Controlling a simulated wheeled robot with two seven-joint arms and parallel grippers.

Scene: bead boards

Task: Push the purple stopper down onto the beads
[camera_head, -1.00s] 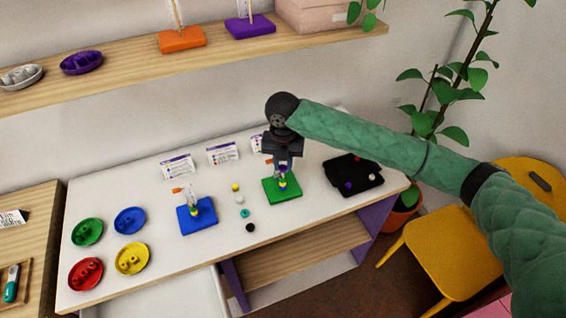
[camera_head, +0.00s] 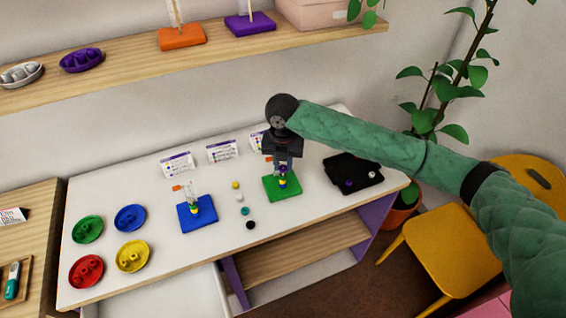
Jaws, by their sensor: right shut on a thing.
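My right gripper (camera_head: 284,163) points down over the green board (camera_head: 281,193), shut on the purple stopper (camera_head: 283,169). The stopper is small and partly hidden by the fingers. Beads (camera_head: 283,182), with yellow showing, sit on the green board's post directly below the stopper. I cannot tell whether the stopper touches the top bead. My left gripper is not in view.
A blue board (camera_head: 198,217) with its own beads stands to the left. Several loose beads (camera_head: 245,211) lie between the boards. A black tray (camera_head: 352,176) is to the right. Coloured dishes (camera_head: 132,257) fill the table's left end. Cards (camera_head: 222,152) stand behind.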

